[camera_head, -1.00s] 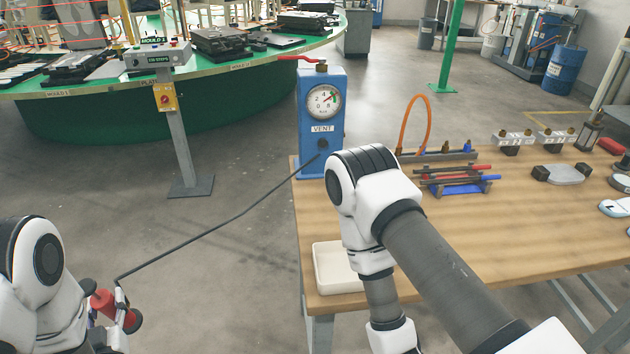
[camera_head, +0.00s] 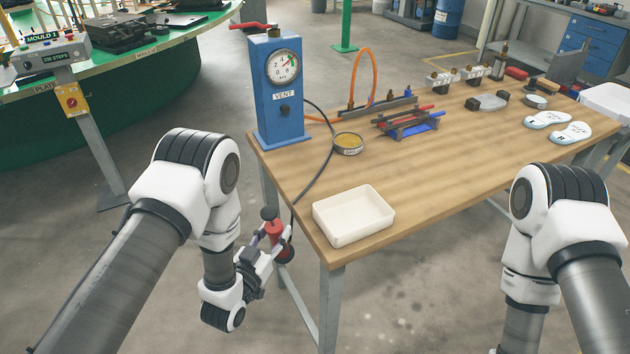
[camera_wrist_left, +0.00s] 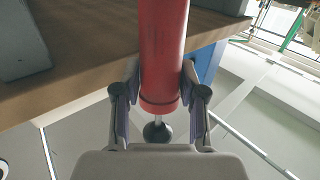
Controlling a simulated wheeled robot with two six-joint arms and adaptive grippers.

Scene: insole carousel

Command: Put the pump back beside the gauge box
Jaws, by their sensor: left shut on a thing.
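The red pump (camera_head: 275,236) is in my left gripper (camera_head: 268,246), off the left edge of the bench and lower than its top. In the left wrist view the red pump barrel (camera_wrist_left: 163,55) stands between the two fingers of my left gripper (camera_wrist_left: 160,98), which are shut on it. A dark hose runs from the pump up to the gauge box. The blue gauge box (camera_head: 279,115) with its round dial and VENT label stands at the bench's back left corner. My right arm is at the right; its gripper is outside the view.
A white tray (camera_head: 353,237) sits on the wooden bench (camera_head: 440,165) at the near left corner. A round yellow tin (camera_head: 348,143) is beside the gauge box. Coloured rods on a rack, an orange hose loop and white insoles (camera_head: 547,120) lie further right. The bench's front middle is clear.

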